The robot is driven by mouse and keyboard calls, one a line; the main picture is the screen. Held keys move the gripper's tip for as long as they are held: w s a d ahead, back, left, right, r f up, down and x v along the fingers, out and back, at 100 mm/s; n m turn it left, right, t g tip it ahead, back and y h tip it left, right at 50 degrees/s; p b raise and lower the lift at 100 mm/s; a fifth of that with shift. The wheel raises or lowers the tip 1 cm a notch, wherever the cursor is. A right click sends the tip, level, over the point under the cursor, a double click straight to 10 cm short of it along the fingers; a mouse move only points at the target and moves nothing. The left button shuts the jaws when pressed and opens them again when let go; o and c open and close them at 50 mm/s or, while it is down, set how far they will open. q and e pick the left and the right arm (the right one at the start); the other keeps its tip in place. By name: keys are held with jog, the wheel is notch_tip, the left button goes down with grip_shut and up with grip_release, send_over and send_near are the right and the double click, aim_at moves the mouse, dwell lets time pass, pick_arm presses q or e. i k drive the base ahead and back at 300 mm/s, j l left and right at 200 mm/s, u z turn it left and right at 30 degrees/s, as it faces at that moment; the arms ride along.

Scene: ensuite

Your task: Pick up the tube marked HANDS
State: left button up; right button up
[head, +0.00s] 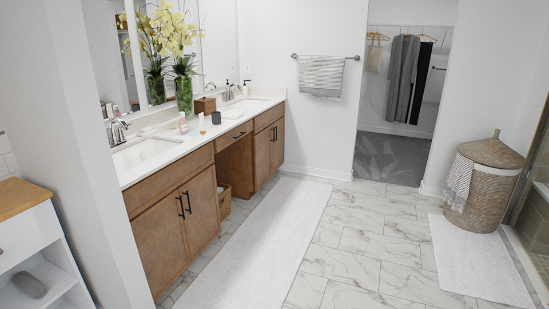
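A small upright white and pinkish item (183,123), possibly a tube, stands on the white vanity counter (165,153) between the two sinks. A smaller pale item (202,121) stands to its right. Both are too small for me to read any marking, so I cannot tell whether either is the tube marked HANDS. Neither of my grippers shows in the head view.
Near these items stand a dark cup (216,118), a wooden box (205,104) and a vase of yellow flowers (184,92). A long white rug (262,240) lies before the wooden vanity. A wicker hamper (483,184) stands right. Marble floor (360,250) is clear.

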aim_at(202, 125)
jog(key=i, duration=2)
jog(key=i+u, duration=0.4)
jog(key=i+l+u, duration=0.6)
jog(key=i+u, duration=0.15)
jog(key=i+l+u, duration=0.35)
jog(key=i+l, duration=0.05)
jog(key=l, duration=0.05)
